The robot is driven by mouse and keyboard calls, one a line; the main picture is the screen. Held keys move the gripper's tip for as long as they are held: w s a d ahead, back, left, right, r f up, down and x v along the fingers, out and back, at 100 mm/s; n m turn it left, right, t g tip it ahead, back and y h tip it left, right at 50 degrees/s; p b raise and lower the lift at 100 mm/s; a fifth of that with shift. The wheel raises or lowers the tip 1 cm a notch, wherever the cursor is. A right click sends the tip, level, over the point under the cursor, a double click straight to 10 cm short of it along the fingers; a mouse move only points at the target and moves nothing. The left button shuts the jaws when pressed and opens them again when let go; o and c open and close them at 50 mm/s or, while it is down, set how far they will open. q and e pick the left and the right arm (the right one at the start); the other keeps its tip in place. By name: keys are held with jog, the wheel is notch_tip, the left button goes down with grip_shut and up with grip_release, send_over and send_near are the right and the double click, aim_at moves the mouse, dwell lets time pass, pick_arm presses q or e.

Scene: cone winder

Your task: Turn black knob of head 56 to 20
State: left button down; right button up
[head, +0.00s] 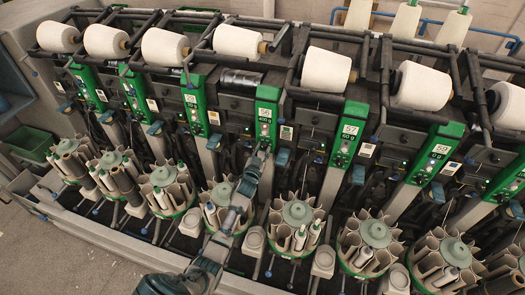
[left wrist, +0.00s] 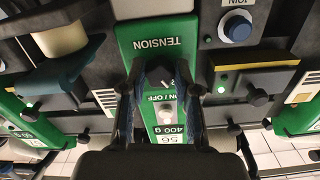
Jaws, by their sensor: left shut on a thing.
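Head 56 has a green panel (head: 266,112) in the middle of the head view, marked 56 and 400 g. In the left wrist view the panel (left wrist: 160,30) appears upside down, with the word TENSION on it. My left gripper (head: 262,153) reaches up to the lower part of this panel. In the left wrist view its two dark fingers (left wrist: 166,72) are closed on the black knob (left wrist: 162,75), one on each side. The fingers hide most of the knob, and its setting cannot be read clearly. My right gripper is not in view.
An ON/OFF switch (left wrist: 166,113) sits close by the fingers on the same panel. Neighbouring head 57 (head: 348,132) stands to the right. Bobbin magazines (head: 295,212) line the front below.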

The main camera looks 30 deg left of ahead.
pick_arm(q)
jog(key=shift+m, duration=0.5)
jog(key=c, duration=0.8)
grip_release()
jog(key=shift+c, duration=0.2)
jog(key=v, duration=1.2)
jog(key=shift+f, duration=0.1)
